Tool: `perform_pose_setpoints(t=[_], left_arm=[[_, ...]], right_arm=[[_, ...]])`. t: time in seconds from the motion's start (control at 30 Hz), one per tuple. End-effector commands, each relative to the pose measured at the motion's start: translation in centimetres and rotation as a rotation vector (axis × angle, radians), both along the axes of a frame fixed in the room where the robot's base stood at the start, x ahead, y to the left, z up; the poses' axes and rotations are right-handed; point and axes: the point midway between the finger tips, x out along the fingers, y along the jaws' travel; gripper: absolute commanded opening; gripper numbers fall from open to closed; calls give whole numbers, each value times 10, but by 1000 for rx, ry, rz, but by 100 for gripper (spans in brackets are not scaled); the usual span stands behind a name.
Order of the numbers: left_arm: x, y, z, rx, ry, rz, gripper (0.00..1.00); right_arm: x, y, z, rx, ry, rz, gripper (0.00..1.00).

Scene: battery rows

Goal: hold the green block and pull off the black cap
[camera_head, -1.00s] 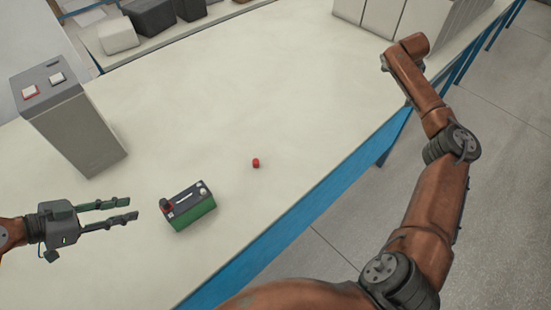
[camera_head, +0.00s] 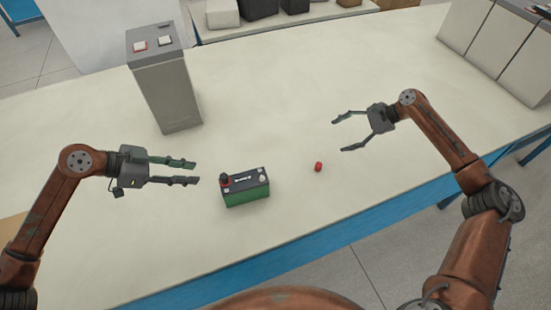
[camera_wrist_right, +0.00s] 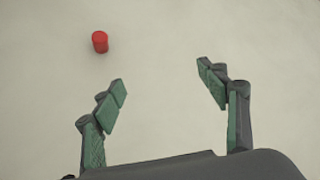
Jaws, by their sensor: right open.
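The green block (camera_head: 247,196) is a battery-like box with green sides and a dark top, upright on the pale table. A black cap (camera_head: 224,179) sits at the left end of its top, above a red ring, with a pale terminal at the right end. My left gripper (camera_head: 198,172) is open and empty just left of the block, its fingers pointing towards it. My right gripper (camera_head: 339,136) is open and empty, up and right of the block. The right wrist view shows its two spread fingers (camera_wrist_right: 161,77) with nothing between them.
A small red cap (camera_head: 318,167) lies loose on the table right of the block; it also shows in the right wrist view (camera_wrist_right: 100,42). A tall grey box (camera_head: 168,95) with buttons stands behind. Pale boxes (camera_head: 500,50) stand at the far right. The table between is clear.

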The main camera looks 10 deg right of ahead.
Motion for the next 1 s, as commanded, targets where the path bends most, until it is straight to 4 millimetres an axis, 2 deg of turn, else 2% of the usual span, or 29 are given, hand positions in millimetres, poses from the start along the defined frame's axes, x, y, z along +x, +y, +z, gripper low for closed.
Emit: perform_pose_setpoints(t=[0.03,0.1,0.3,0.4,0.5,0.6,0.77,0.87,1.0], left_arm=[[0,0,0,0,0,0,29],[0,0,0,0,0,0,29],[0,0,0,0,0,0,29],[0,0,0,0,0,0,29],[0,0,0,0,0,0,29],[0,0,0,0,0,0,29],[0,0,0,0,0,0,29],[0,0,0,0,0,0,29],[0,0,0,0,0,0,29]], right_arm=[[-3,29,6,56,-5,39,67],[-8,68,15,138,-8,86,67],[-39,172,43,398,54,194,67],[-59,215,54,531,141,220,67],[-78,247,62,650,261,228,67],[-92,266,67,735,378,223,67],[-101,277,68,788,467,215,67],[-102,278,61,792,478,214,67],[-101,277,40,792,479,212,67]])
